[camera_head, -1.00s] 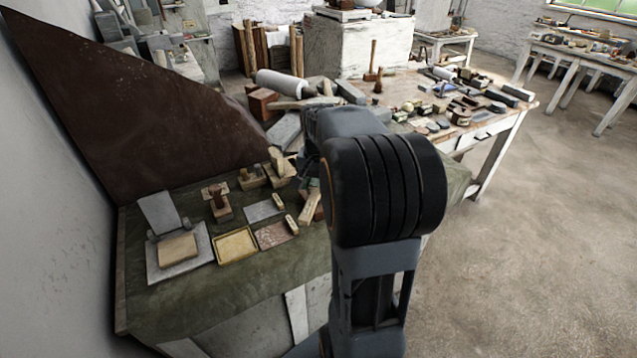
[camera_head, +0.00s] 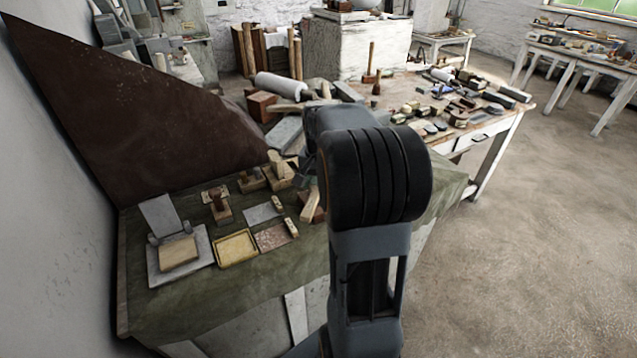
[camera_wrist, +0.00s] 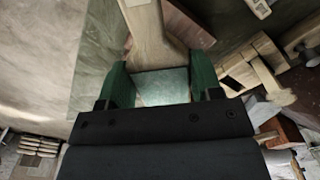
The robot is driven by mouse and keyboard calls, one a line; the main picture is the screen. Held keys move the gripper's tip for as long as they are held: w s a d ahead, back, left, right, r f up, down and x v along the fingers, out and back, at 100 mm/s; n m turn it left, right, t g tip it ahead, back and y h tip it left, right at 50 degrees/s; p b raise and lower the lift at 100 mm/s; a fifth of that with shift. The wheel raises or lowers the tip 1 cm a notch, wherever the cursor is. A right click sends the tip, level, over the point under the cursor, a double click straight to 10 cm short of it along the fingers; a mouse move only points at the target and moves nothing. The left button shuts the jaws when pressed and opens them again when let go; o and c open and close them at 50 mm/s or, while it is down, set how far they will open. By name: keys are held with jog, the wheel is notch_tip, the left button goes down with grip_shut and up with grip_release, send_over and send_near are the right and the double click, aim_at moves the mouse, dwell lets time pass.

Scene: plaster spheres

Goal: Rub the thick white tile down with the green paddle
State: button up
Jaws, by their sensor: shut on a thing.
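My gripper (camera_wrist: 160,84) is shut on a piece with a pale green face, which I take to be the green paddle (camera_wrist: 163,88). A pale wooden part (camera_wrist: 150,30) runs away from it beyond the fingertips. The fingers have dark green inner sides. In the head view the gripper is hidden behind my arm. I cannot pick out the thick white tile with certainty. A pale flat plate (camera_head: 263,212) and a cream block on a grey plate (camera_head: 178,251) lie on the cloth-covered bench to the left of my arm.
A yellow-rimmed tray (camera_head: 236,261) and a speckled reddish plate (camera_head: 271,237) lie close together. Wooden-handled tools (camera_head: 221,208) stand behind them. A brown sheet (camera_head: 150,110) leans at the left. A table crowded with small tools (camera_head: 450,105) is farther back.

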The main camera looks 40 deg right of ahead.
aim_at(315, 193)
jog(key=shift+s+a+f+b, duration=0.1)
jog(key=shift+s+a+b, duration=0.15)
jog(key=shift+s+a, duration=0.45)
jog(key=shift+s+a+f+b, duration=0.1)
jog(key=shift+s+a+b, duration=0.1)
jog(key=shift+s+a, duration=0.45)
jog(key=shift+a, duration=0.4)
jog(key=shift+d, duration=0.1)
jog(key=shift+w+d+p, duration=0.4)
jog(key=shift+w+d, duration=0.25)
jog(key=shift+d, duration=0.2)
jog(key=shift+w+d+p, duration=0.35)
jog(key=shift+w+d, duration=0.3)
jog(key=shift+d, duration=0.15)
jog(key=shift+s+a+f+b, duration=0.1)
jog(key=shift+s+a+b, duration=0.15)
jog(key=shift+s+a, duration=0.55)
jog(key=shift+s+a+b, duration=0.2)
jog(key=shift+s+a, duration=0.3)
jog(key=shift+a, duration=0.45)
jog(key=shift+d, duration=0.1)
